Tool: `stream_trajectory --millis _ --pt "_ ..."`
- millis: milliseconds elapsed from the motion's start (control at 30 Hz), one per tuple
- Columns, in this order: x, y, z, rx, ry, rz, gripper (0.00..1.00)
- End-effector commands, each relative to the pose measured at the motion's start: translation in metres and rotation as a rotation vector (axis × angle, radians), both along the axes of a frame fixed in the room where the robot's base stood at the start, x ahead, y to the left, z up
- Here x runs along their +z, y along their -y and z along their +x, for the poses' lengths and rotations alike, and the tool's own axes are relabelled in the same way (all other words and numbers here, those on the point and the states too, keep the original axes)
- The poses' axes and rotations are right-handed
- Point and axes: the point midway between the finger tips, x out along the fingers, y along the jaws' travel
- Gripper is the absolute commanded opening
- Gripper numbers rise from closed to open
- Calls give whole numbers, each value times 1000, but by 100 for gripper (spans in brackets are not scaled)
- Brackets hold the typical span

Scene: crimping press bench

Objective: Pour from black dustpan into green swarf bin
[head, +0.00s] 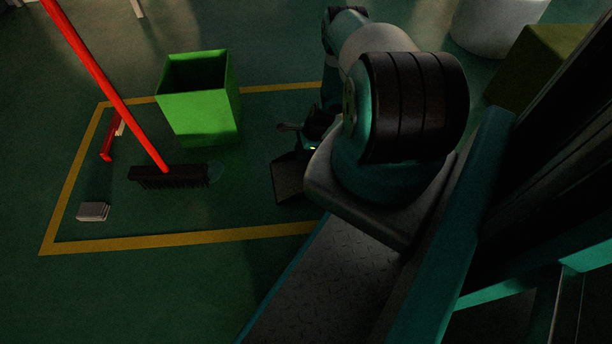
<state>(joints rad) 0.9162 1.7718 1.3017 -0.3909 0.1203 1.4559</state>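The green swarf bin (205,112) stands upright on the floor, left of centre, with its open top facing up. The black dustpan (289,180) is right of the bin and nearer to me. Its flat pan shows, but its right side is hidden behind my arm. My gripper (306,138) is by the upper end of the dustpan, right of the bin, and is dark and mostly hidden by my arm. I cannot tell whether its fingers are closed on the dustpan, or whether the pan touches the floor. No contents can be made out in the pan.
A broom with a red handle (105,85) and black head (168,176) stands in front of the bin. A red tool (108,142) and a small grey block (93,211) lie to the left. Yellow floor tape (180,242) surrounds these.

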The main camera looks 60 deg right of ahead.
Motion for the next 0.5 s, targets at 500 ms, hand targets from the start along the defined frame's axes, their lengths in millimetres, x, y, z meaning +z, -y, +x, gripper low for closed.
stream_trajectory --millis 500 --pt "2 0 0 0 0 1 0"
